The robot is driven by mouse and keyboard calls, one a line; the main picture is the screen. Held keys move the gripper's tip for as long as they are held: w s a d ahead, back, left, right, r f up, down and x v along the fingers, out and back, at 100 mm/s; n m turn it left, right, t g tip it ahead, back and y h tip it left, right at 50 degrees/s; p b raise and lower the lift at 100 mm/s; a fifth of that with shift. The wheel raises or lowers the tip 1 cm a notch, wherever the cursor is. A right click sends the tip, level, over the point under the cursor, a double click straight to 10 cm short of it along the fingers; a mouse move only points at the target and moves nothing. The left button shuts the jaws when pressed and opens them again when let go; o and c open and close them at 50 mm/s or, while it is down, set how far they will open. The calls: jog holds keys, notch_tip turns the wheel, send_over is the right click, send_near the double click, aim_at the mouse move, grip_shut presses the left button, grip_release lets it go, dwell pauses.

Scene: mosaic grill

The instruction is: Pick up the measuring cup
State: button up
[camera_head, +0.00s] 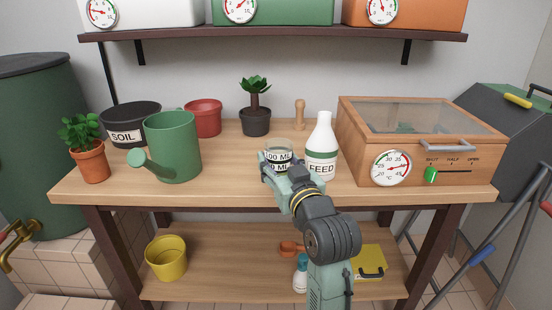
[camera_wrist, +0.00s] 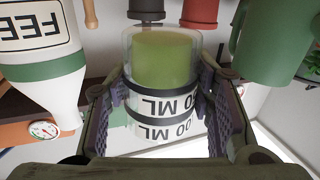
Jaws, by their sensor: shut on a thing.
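The measuring cup (camera_head: 279,154) is a clear cup with black bands and white "100 ML" labels. In the wrist view the cup (camera_wrist: 165,60) is seen close up and upside down in the picture, with green contents showing through its wall. My gripper (camera_head: 277,170) reaches over the front of the table to the cup. In the wrist view the two dark fingers of my gripper (camera_wrist: 163,108) press on opposite sides of the cup. The cup's base is hidden in the head view, so I cannot tell whether it touches the table.
The white FEED bottle (camera_head: 321,148) stands close on the right of the cup. The wooden propagator box (camera_head: 410,140) is further right. The green watering can (camera_head: 172,147), red pot (camera_head: 203,118) and potted succulent (camera_head: 256,118) stand left and behind. The front-left tabletop (camera_head: 225,180) is clear.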

aim_at(280, 170)
jog(key=v, duration=0.4)
jog(key=shift+s+a+r, duration=0.2)
jog(key=shift+s+a, duration=0.05)
jog(key=shift+a, duration=0.05)
jog(key=shift+s+f+b, duration=0.25)
jog(key=shift+f+b, duration=0.05)
jog(key=shift+b, duration=0.9)
jog(key=b, duration=0.3)
jog(key=shift+s+d, duration=0.1)
jog(key=shift+s, duration=0.05)
jog(key=s+b, duration=0.2)
jog(key=b, duration=0.3)
jog(key=shift+d+r+b, duration=0.1)
jog(key=shift+r+b, duration=0.05)
jog(key=shift+b, duration=0.15)
jog(key=shift+s+r, duration=0.2)
jog(key=shift+s+d+r, duration=0.1)
jog(key=shift+s, duration=0.5)
jog(key=shift+s+d+r, duration=0.1)
jog(key=shift+s+r, duration=0.05)
jog(key=shift+s, duration=0.4)
